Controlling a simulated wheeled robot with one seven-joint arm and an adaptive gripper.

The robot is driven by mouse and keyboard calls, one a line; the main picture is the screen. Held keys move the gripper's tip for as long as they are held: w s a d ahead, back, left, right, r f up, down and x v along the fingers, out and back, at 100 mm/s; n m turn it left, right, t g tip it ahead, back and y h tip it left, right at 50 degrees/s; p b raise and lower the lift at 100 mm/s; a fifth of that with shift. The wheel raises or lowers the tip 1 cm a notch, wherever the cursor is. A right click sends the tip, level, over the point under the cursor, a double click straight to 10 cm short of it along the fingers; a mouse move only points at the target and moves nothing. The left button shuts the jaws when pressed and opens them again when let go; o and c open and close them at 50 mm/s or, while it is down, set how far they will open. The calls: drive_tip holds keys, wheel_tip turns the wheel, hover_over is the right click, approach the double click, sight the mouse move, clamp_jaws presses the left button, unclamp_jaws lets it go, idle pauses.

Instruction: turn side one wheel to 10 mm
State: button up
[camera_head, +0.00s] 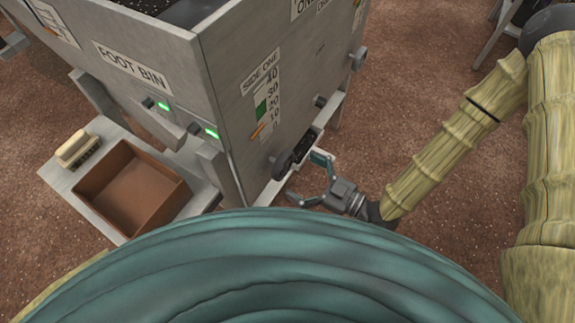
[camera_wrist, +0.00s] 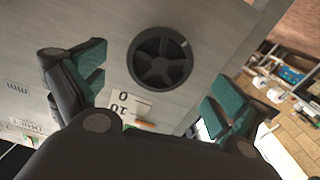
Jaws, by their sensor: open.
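The side one wheel is a dark, round spoked handwheel (camera_wrist: 160,58) on the grey metal bin wall. It faces my wrist camera and shows obliquely in the head view (camera_head: 302,148). My gripper (camera_head: 308,178) is open beside that wall. In the wrist view its teal fingertips (camera_wrist: 155,88) are spread wide, with the wheel between and beyond them; no contact shows. The side one scale (camera_head: 268,100) runs from 0 to 40 and has a green band. An orange pointer (camera_head: 258,131) is near the lower marks, close to the 10 in the wrist view (camera_wrist: 145,124); its exact reading is unclear.
Round knobs (camera_head: 320,101) stick out of the same wall. Brown floor is open to the right.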

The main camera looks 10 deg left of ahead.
sight(287, 167)
drive_tip(key=shift+a, duration=0.15)
drive_tip(key=shift+x, duration=1.9)
drive_tip(key=c, duration=1)
